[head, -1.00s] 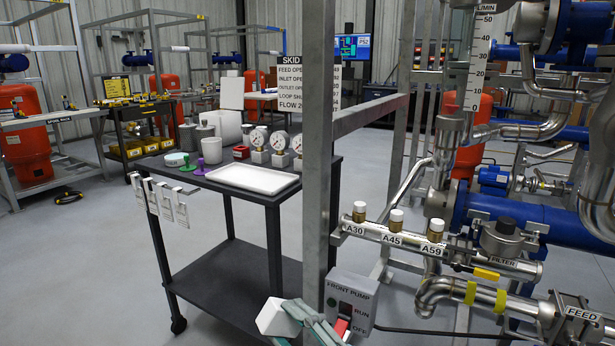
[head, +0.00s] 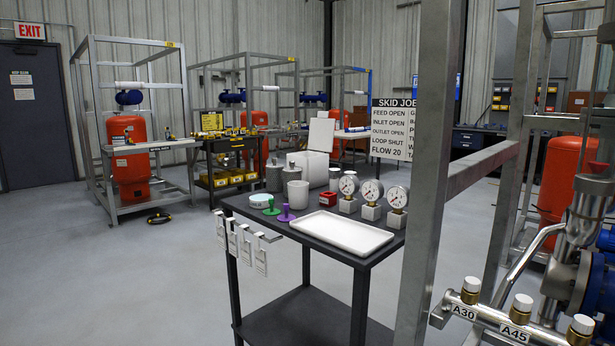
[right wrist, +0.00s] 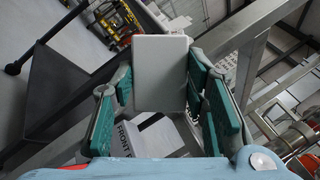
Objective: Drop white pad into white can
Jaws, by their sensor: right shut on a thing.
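The white pad (right wrist: 160,75) is a pale block with rounded corners. It is in my right gripper (right wrist: 160,88), between the teal finger pads in the right wrist view. My right gripper is shut on it and is not in the head view. A white can (head: 298,193) stands on the dark cart top, behind the green and purple knobs. The can's inside cannot be seen clearly. My left gripper is in neither view.
The dark cart (head: 385,250) also holds a white tray (head: 341,232), several gauges (head: 372,191), a red block (head: 328,199), grey canisters (head: 274,178) and a larger white bin (head: 310,167). Tags (head: 246,250) hang at its left. A grey frame post (head: 428,180) stands at the cart's right.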

